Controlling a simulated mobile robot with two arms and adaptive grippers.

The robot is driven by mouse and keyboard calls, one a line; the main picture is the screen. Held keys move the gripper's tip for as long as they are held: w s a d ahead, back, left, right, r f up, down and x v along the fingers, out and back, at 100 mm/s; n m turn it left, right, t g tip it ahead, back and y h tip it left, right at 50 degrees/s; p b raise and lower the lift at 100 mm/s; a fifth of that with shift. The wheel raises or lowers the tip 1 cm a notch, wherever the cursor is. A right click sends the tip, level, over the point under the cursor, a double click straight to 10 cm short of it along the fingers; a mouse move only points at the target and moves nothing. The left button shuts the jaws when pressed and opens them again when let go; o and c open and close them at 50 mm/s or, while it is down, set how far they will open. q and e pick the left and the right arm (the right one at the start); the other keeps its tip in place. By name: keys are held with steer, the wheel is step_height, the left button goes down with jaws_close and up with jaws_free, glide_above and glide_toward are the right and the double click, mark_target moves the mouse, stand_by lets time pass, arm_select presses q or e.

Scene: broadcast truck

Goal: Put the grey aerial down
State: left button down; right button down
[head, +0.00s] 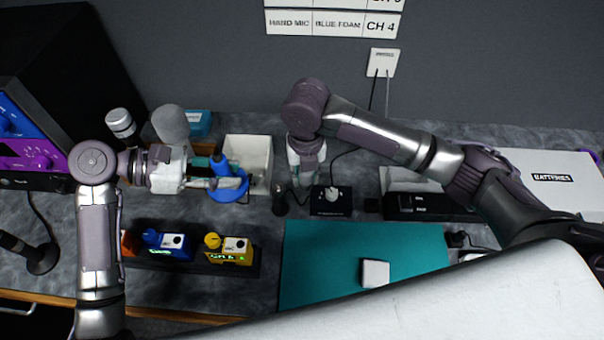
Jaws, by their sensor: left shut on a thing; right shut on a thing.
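My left gripper (215,183) is shut on a blue curved piece (232,194), held in front of a white open bin (259,150). My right gripper (304,182) points down between that bin and a small black box with a light knob (331,200). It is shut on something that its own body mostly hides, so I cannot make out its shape. I cannot pick out the grey aerial with certainty. A short dark upright piece (279,201) stands just left of the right gripper; I cannot tell whether they touch.
A black rack (190,262) holds a blue pack (167,245) and a yellow pack (229,250). A teal mat (320,262) carries a small white block (375,273) and is otherwise mostly clear. A desk microphone (40,258) stands left. A white batteries box (560,172) sits right.

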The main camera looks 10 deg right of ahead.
arm_select(q)
steer(key=shift+w+r, duration=0.25)
steer(key=shift+w, duration=0.05)
arm_select(e)
steer(key=w, duration=0.1)
steer(key=w+f, duration=0.2)
steer(key=w, duration=0.1)
steer(key=shift+a+f, duration=0.1)
steer(key=shift+a, duration=0.1)
arm_select(q)
steer(key=shift+s+r, duration=0.15)
arm_select(e)
steer(key=shift+f, duration=0.15)
arm_select(q)
steer(key=shift+r+p, duration=0.55)
steer(key=shift+p, duration=0.2)
arm_select(e)
step_height(320, 180, down, 3)
steer(key=shift+s+f, duration=0.1)
arm_select(q)
steer(key=shift+f, duration=0.1)
arm_select(e)
steer(key=shift+f, duration=0.35)
arm_select(q)
steer(key=shift+f, duration=0.1)
arm_select(e)
steer(key=shift+f, duration=0.35)
steer(key=c, duration=0.8)
jaws_free()
steer(key=shift+c, duration=0.2)
